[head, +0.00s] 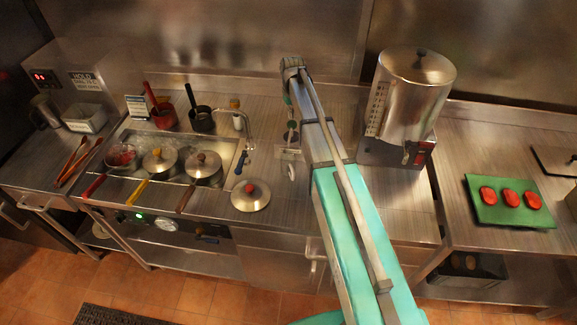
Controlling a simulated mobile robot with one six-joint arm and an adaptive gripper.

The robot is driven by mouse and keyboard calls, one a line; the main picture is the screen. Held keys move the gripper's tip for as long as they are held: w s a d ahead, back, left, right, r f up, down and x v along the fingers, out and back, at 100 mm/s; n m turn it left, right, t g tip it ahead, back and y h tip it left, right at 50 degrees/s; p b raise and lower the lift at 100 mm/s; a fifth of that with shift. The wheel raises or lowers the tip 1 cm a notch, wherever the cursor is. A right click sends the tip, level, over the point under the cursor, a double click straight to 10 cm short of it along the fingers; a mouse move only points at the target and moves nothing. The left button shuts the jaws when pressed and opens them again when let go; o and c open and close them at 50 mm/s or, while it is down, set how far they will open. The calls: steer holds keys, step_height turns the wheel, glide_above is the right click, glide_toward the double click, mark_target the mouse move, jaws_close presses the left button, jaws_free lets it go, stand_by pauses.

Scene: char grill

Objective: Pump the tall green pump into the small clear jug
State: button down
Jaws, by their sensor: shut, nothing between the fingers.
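My arm reaches up the middle of the head view, with my gripper (291,69) small at its far end. It is shut and empty; its fingertips are hard to make out. Just below it, left of my forearm, stands a narrow upright fitting with dark green parts, seemingly the tall green pump (291,125). My forearm covers part of that area. I cannot tell whether my gripper touches the pump. A small pale, clear shape in front of it may be the small clear jug (291,171); its outline is unclear and I cannot see its contents.
Several pans and lids fill the cooking area at left, with a loose lid (251,195) near the counter's front. A steel dispenser (416,95) stands at right. A green board (508,201) holds red slices.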

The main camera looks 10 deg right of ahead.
mark_target(292, 123)
steer(key=shift+f+b, duration=2.55)
steer(key=shift+r, duration=0.15)
steer(key=shift+r+p, duration=2.4)
steer(key=shift+p, duration=0.15)
steer(key=shift+f+b, duration=2.3)
steer(key=shift+r+p, duration=2.3)
